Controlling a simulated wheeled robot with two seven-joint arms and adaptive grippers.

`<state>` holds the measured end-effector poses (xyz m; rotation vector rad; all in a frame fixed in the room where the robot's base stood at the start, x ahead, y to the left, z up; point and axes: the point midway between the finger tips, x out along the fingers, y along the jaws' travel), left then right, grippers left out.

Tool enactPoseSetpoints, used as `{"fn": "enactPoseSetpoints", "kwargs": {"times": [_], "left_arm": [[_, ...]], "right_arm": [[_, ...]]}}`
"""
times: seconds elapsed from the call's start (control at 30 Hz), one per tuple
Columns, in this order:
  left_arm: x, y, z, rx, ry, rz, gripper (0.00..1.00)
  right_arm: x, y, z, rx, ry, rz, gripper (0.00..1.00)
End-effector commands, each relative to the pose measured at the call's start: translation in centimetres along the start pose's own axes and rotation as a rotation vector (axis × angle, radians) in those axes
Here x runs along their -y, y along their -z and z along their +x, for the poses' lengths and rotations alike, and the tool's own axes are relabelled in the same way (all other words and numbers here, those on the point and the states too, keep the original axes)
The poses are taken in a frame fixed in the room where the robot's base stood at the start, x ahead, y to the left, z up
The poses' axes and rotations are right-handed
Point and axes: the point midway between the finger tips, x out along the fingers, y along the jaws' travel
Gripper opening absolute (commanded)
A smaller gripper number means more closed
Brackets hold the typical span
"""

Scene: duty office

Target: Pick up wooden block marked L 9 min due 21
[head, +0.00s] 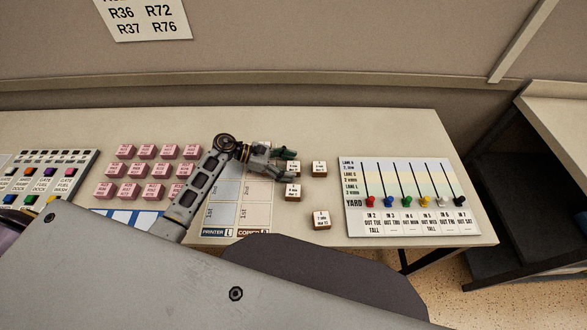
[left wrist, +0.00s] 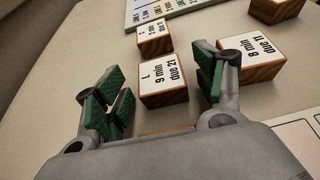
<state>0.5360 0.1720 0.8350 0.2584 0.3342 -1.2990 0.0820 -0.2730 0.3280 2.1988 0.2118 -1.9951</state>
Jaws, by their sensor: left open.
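The wooden block marked L 9 min due 21 (left wrist: 163,80) has a white top and brown sides. It sits on the desk in the left wrist view, between and slightly beyond my fingertips. My left gripper (left wrist: 160,85) is open and empty, its green-padded fingers on either side of the block, with the right finger closer to it. In the head view my left gripper (head: 287,165) reaches in from the left over the desk, and the block (head: 294,168) shows just right of its fingers, partly covered. My right gripper is not identifiable in either view.
A block marked due 11 (left wrist: 252,55) stands close beside my right-hand finger in the wrist view. A smaller-looking block (left wrist: 154,38) stands beyond the target. Another block (head: 319,219) lies nearer the desk's front. The yard board (head: 408,232) is to the right, pink blocks (head: 147,152) to the left.

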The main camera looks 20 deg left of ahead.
Motion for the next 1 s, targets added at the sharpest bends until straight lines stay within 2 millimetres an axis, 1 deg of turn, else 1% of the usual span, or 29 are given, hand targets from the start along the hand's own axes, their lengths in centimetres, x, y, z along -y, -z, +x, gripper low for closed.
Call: {"fn": "enactPoseSetpoints", "kwargs": {"times": [0.1,0.13,0.5,0.83,1.0], "left_arm": [[0.01,0.01,-0.02,0.000,0.000,0.000,0.70],[0.01,0.01,-0.02,0.000,0.000,0.000,0.67],[0.00,0.01,-0.03,0.000,0.000,0.000,0.21],[-0.02,-0.14,-0.10,0.000,0.000,0.001,0.20],[-0.04,-0.81,-0.40,-0.001,-0.001,0.003,0.20]], "right_arm": [[-0.01,0.02,0.00,0.000,0.000,0.000,0.40],[-0.02,0.02,0.00,-0.001,0.000,0.000,0.40],[-0.07,0.01,0.00,-0.001,-0.001,0.001,0.40],[-0.37,-0.09,0.01,0.001,-0.004,0.000,0.40],[-0.45,-0.13,0.07,0.001,-0.005,0.000,0.40]]}}
